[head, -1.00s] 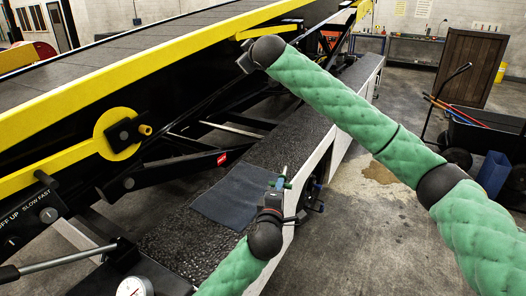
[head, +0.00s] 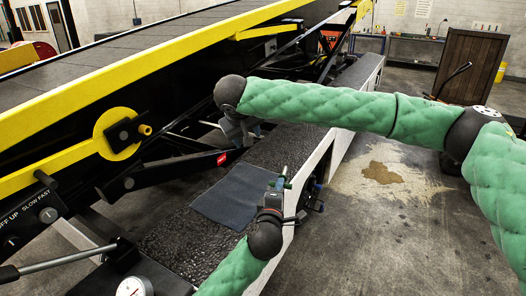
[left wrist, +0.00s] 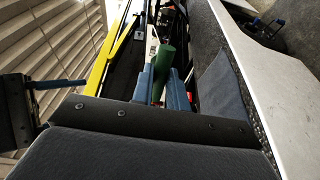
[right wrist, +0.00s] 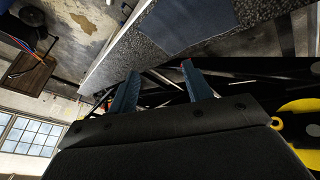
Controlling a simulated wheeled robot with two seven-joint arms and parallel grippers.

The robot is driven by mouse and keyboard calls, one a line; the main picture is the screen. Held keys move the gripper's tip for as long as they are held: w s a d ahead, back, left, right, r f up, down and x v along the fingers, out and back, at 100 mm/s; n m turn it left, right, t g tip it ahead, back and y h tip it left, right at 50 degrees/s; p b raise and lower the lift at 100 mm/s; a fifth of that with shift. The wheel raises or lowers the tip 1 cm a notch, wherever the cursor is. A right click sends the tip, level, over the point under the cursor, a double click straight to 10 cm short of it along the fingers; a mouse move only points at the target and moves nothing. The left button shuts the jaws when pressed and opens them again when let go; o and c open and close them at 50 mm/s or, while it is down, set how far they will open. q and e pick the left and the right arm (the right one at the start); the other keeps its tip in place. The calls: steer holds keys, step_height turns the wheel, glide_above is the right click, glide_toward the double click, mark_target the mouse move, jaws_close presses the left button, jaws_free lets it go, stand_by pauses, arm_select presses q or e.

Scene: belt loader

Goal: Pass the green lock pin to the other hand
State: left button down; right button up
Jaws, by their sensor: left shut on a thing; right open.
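The green lock pin (head: 281,183) stands up from my left gripper (head: 277,188) in the head view, over the right edge of the dark ledge. In the left wrist view the pin (left wrist: 164,62) is a green cylinder between two blue fingers, which are shut on it. My right gripper (head: 243,130) is in the head view, above and left of the left gripper and partly hidden by its own wrist. In the right wrist view its blue fingers (right wrist: 158,88) are spread with nothing between them. The two grippers are apart.
A blue-grey mat (head: 238,195) lies on the speckled ledge (head: 180,237). The belt loader's yellow rail (head: 165,66) and dark frame rise on the left. A dial gauge (head: 133,287) and a lever (head: 65,262) are at lower left. The floor at right is clear around a stain (head: 382,173).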

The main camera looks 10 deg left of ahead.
mark_target(283, 176)
steer(key=s+d+f+m+g+h, duration=0.2)
steer(key=s+d+m+g+h, duration=0.1)
steer(key=s+d+m+h, duration=0.25)
steer(key=w+d+f+m+y, duration=0.2)
steer(key=w+d+f, duration=0.2)
steer(key=f, duration=0.6)
steer(key=shift+w, duration=0.15)
arm_select(q)
steer(key=shift+r, duration=0.1)
arm_select(e)
steer(key=shift+a, duration=0.1)
jaws_close()
arm_select(q)
steer(key=c, duration=1.4)
jaws_free()
steer(key=shift+o, duration=0.5)
arm_select(e)
steer(key=shift+f, duration=0.1)
